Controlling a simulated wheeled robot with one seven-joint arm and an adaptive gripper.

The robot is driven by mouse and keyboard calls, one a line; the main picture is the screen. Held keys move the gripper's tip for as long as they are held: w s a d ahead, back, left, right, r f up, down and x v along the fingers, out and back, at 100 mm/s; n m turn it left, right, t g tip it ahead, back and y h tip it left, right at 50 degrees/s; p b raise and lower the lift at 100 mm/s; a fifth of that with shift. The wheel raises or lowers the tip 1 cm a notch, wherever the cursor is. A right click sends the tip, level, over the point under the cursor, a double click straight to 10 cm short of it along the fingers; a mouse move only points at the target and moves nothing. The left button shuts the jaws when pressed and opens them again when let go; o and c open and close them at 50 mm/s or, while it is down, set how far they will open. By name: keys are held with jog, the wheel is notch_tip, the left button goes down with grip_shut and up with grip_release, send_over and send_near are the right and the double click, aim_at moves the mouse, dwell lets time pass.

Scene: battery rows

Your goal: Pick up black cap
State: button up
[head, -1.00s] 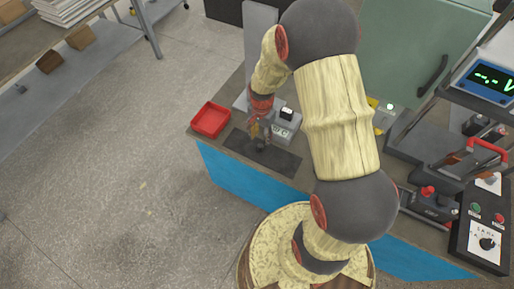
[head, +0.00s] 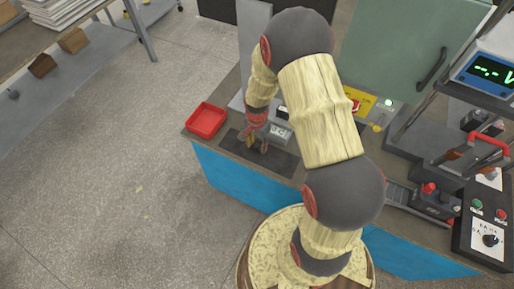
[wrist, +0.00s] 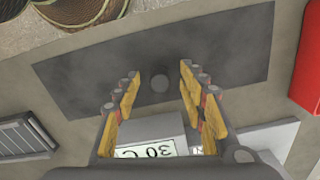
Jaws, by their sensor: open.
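In the head view my gripper (head: 257,140) points down over the mat (head: 283,163), near the table's front edge. The cap is too small and dark there to make out clearly. I cannot tell the exact height of the fingertips above the mat.
A red tray (head: 206,121) lies left of the mat. A small device with a "30 C" label (wrist: 145,150) stands close behind the mat, near my fingers. Switch boxes and a meter (head: 490,73) crowd the right. The mat around the cap is clear.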

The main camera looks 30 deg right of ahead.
jog(key=shift+c, duration=0.9)
jog(key=c, duration=0.7)
jog(key=shift+r, duration=0.1)
